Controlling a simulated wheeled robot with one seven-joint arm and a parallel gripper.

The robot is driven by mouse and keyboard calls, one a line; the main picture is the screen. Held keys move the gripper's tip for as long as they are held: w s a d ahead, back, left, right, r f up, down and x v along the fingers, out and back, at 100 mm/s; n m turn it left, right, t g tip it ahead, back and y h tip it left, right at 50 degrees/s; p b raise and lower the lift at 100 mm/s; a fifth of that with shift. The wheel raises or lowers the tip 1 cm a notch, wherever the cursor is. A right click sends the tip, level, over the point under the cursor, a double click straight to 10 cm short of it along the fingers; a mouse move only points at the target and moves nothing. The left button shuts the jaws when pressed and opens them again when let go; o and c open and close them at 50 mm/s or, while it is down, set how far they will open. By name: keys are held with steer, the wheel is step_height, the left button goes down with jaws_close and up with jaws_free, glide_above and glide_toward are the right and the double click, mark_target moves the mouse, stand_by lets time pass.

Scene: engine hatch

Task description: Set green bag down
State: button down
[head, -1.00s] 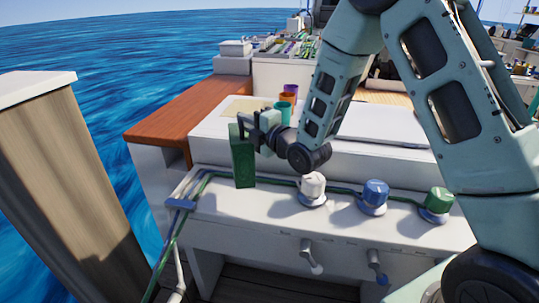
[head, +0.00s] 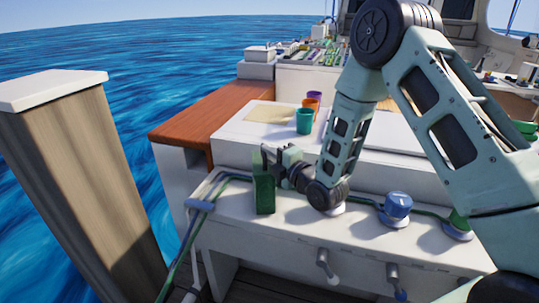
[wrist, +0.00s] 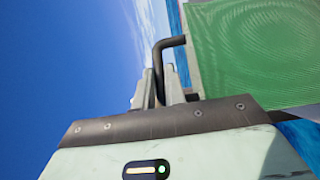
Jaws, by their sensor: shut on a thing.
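The green bag (head: 264,193) is a narrow, upright, dark green block in the head view, at the left part of the white ledge (head: 290,222). My gripper (head: 272,160) is at its upper part, shut on it. In the wrist view the green bag (wrist: 262,50) fills the upper right, and a dark bent handle (wrist: 158,65) lies between the fingers of my gripper (wrist: 160,85). The bag's lower end shows against the ledge; I cannot tell whether it touches.
A blue-capped valve (head: 397,206) and a green-capped one (head: 458,224) stand on the ledge to the right. Several cups, one teal (head: 304,121), stand on the white hatch top behind. A green hose (head: 232,179) runs along the ledge. A wooden post (head: 85,190) stands at left.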

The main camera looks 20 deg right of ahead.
steer(key=c, duration=1.9)
jaws_free()
steer(key=shift+f, duration=0.15)
steer(key=o, duration=0.4)
steer(key=shift+o, duration=0.2)
